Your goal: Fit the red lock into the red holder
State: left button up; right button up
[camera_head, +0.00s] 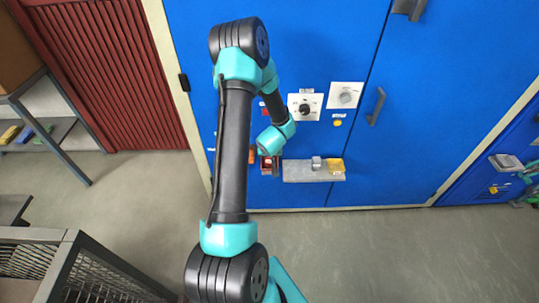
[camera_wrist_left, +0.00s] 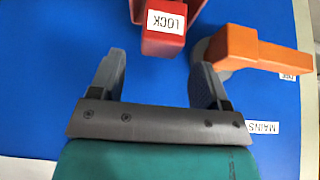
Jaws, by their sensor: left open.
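The red lock (camera_wrist_left: 163,35), a block with a white LOCK label, is at the top of the left wrist view. Wider red walls, which look like the red holder (camera_wrist_left: 137,10), show beside and behind it. I cannot tell whether the lock is seated in them. My left gripper (camera_wrist_left: 156,75) is open and empty, with its fingers pointing toward the lock and the lock ahead of the gap between them. In the head view the red holder (camera_head: 269,170) is a small dark red box on the blue cabinet, next to my left wrist. My left fingertips are mostly hidden there.
An orange handle (camera_wrist_left: 245,50) above a MAINS label lies right of the lock, close to the right finger. A grey shelf (camera_head: 300,174) right of the holder carries a grey block (camera_head: 316,163) and a yellow block (camera_head: 336,166). Dial panels (camera_head: 305,106) sit above.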

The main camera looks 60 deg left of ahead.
pick_arm(q)
jog(key=v, duration=0.6)
jog(key=shift+d+r, duration=0.15)
jog(key=shift+r, duration=0.15)
jog(key=shift+d, duration=0.1)
jog(key=w+d+f+m+h, duration=0.2)
jog(key=d+f, duration=0.2)
jog(key=d, duration=0.4)
jog(key=w+d+f+m+h, duration=0.1)
jog(key=d+f+m+h, duration=0.15)
jog(key=d, duration=0.55)
jog(key=s+d+f+m+g+h, duration=0.1)
jog(key=s+d+f+m+h, duration=0.1)
jog(key=d, duration=0.7)
jog(key=s+d+f+m+g+h, duration=0.1)
jog(key=s+d+f+m+h, duration=0.1)
jog(key=d, duration=0.8)
jog(key=shift+s+d+f+m+g, duration=0.25)
jog(key=shift+s+f+m, duration=0.25)
jog(key=shift+f, duration=0.25)
